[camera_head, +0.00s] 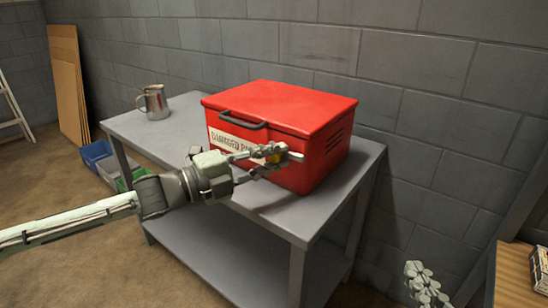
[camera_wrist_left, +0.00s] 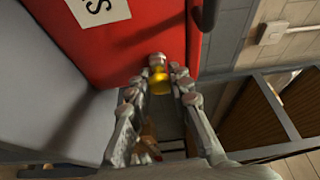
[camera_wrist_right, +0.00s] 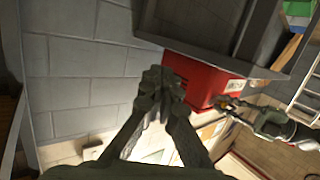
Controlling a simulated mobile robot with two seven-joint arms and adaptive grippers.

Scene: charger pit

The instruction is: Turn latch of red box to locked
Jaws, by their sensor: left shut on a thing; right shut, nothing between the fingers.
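The red box (camera_head: 285,103) stands on the grey metal table, its lid down, with a dark handle (camera_head: 243,122) and a white label on its front. A small yellow latch (camera_head: 273,158) sits at the right part of the box's front, partly covered by my left gripper (camera_head: 283,154). In the left wrist view the yellow latch (camera_wrist_left: 159,84) is between the fingertips, against the red face; the gripper is shut on it. Whether the latch is turned to locked cannot be told. My right gripper (camera_head: 425,283) is away at the lower right, shut and empty; its fingers (camera_wrist_right: 163,82) meet in the right wrist view.
The grey table (camera_head: 225,230) has a lower shelf. A metal jug (camera_head: 155,102) stands at its left back corner. Blue and green bins (camera_head: 97,152) are on the floor to the left. A block wall is close behind the box. A wooden surface (camera_head: 518,270) is at the lower right.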

